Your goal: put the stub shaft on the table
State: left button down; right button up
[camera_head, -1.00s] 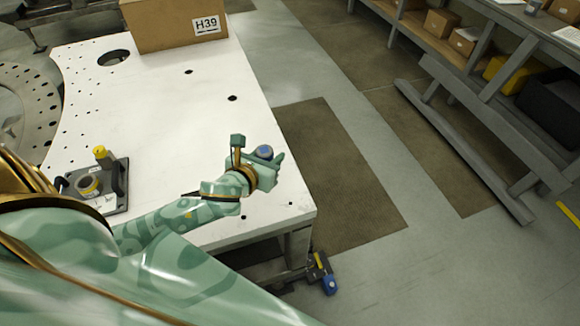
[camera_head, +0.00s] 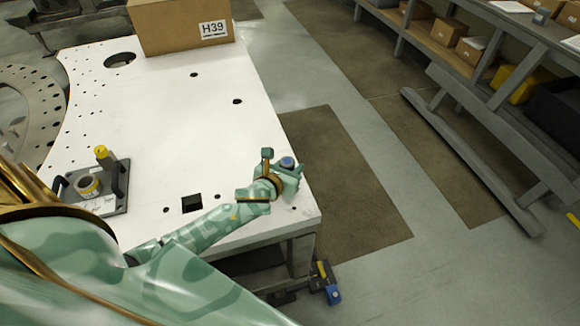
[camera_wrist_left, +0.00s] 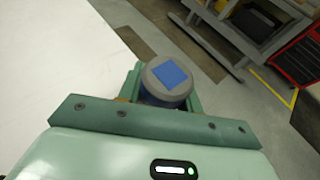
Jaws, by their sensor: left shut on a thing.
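The stub shaft (camera_head: 287,163) is a short grey cylinder with a blue square on its end. In the left wrist view, the stub shaft (camera_wrist_left: 168,80) sits between the fingers with its blue-marked end toward the camera. My left gripper (camera_head: 283,170) is shut on it, over the right front part of the white table (camera_head: 185,125). The left gripper (camera_wrist_left: 165,92) hides the shaft's lower part, so I cannot tell whether it touches the table. My right gripper is not in view.
A cardboard box marked H39 (camera_head: 180,25) stands at the table's back. A dark fixture with a yellow-topped post (camera_head: 104,185) sits at the left front. The tabletop has holes and a square cutout (camera_head: 192,203).

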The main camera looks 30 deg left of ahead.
pick_arm(q)
jog(key=c, duration=0.9)
grip_release()
jog(key=shift+f, duration=0.15)
jog(key=shift+c, duration=0.2)
jog(key=shift+s+r, duration=0.1)
jog(key=shift+r, duration=0.15)
jog(key=p+v, duration=0.1)
jog(key=v, duration=1.1)
jog(key=shift+f, duration=0.1)
